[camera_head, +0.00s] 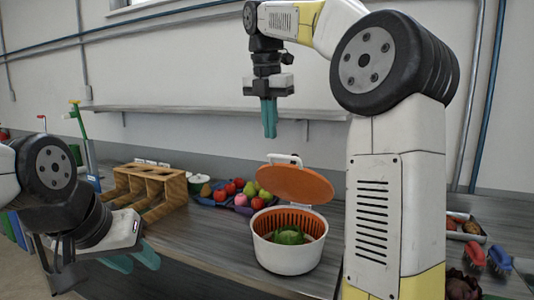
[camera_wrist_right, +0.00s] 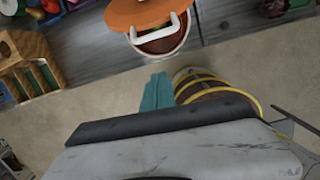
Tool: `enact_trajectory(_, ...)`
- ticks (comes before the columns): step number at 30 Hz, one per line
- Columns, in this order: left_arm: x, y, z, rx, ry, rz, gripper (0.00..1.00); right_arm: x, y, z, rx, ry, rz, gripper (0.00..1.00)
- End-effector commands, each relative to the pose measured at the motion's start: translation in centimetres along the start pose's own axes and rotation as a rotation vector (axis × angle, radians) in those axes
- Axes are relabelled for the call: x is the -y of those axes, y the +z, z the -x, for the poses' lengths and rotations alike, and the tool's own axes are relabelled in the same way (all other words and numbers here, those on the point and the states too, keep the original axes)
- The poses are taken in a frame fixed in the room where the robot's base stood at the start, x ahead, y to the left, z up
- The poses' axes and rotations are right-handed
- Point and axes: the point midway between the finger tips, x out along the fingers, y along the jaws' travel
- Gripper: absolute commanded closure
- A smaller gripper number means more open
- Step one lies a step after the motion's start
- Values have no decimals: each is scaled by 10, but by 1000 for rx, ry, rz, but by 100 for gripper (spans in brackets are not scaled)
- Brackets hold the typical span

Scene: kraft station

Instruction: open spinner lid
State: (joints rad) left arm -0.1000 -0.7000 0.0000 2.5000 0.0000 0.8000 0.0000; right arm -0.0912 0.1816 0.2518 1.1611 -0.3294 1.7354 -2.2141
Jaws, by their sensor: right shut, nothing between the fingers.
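The salad spinner (camera_head: 285,252) is a white bowl with an orange slotted basket, standing on the counter. Green leaves (camera_head: 289,235) lie inside it. Its orange lid (camera_head: 295,184) is raised and tilted up at the back, leaving the basket uncovered. In the right wrist view the lid (camera_wrist_right: 140,12) and its white handle (camera_wrist_right: 158,27) show at the top. My right gripper (camera_head: 269,120) hangs above and slightly left of the lid, apart from it, shut and empty; its fingers show in the wrist view (camera_wrist_right: 157,92). My left gripper (camera_head: 134,260) is low at the left, fingers apart, holding nothing.
A wooden compartment box (camera_head: 146,190) and a tray of apples and other fruit (camera_head: 236,193) stand at the back of the counter. At the right are brushes (camera_head: 487,257) and a metal tray (camera_head: 462,228). A wooden barrel (camera_wrist_right: 212,90) stands on the floor.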

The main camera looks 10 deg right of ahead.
Motion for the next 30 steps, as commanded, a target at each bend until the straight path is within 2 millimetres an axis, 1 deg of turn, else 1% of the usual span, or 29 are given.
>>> enact_trajectory(3,0,0,0,0,0,0,64,-3,4,0,-7,-10,65,100)
enact_trajectory(5,0,0,0,0,0,0,64,-3,5,-3,-8,-12,73,100)
enact_trajectory(8,0,0,0,0,0,0,64,-2,4,-14,-8,-13,74,100)
enact_trajectory(15,0,0,0,0,0,0,64,-1,4,-60,-9,-14,72,100)
enact_trajectory(22,0,0,0,0,0,0,64,-1,3,-98,-8,-12,72,100)
enact_trajectory(23,0,0,0,0,0,0,64,-1,4,-101,-8,-12,71,100)
enact_trajectory(25,0,0,0,0,0,0,64,-3,17,-95,-5,-8,68,100)
enact_trajectory(30,0,0,0,0,0,0,64,-4,33,-89,-7,-9,69,100)
